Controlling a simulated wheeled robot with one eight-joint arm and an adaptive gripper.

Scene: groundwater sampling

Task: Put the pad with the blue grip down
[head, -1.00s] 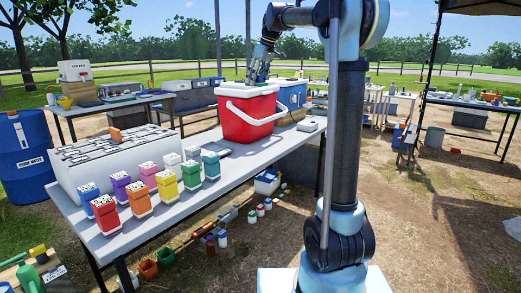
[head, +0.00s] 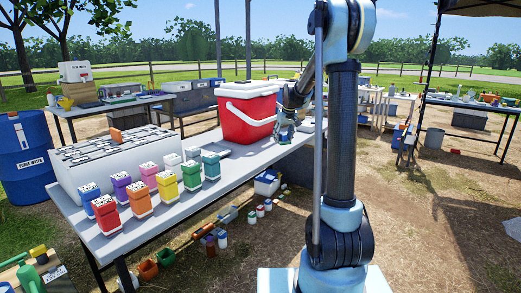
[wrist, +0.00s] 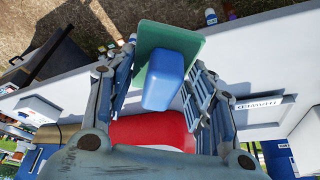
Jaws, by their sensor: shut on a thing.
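The pad (wrist: 192,46) is a flat green plate with a blue block-shaped grip (wrist: 168,80) on it. In the wrist view it sits between the two fingers of my gripper (wrist: 163,62), which are shut on the blue grip. In the head view my gripper (head: 286,130) is low beside the right side of the red cooler (head: 248,113), close to the long grey table (head: 165,213). The pad is too small there to make out clearly, and I cannot tell whether it touches the tabletop.
The red cooler, with a white handle, stands close to the left of my gripper. Several coloured bottles (head: 165,190) and a white box (head: 110,165) fill the table's near end. A labelled block (wrist: 262,103) lies on the tabletop in the wrist view.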

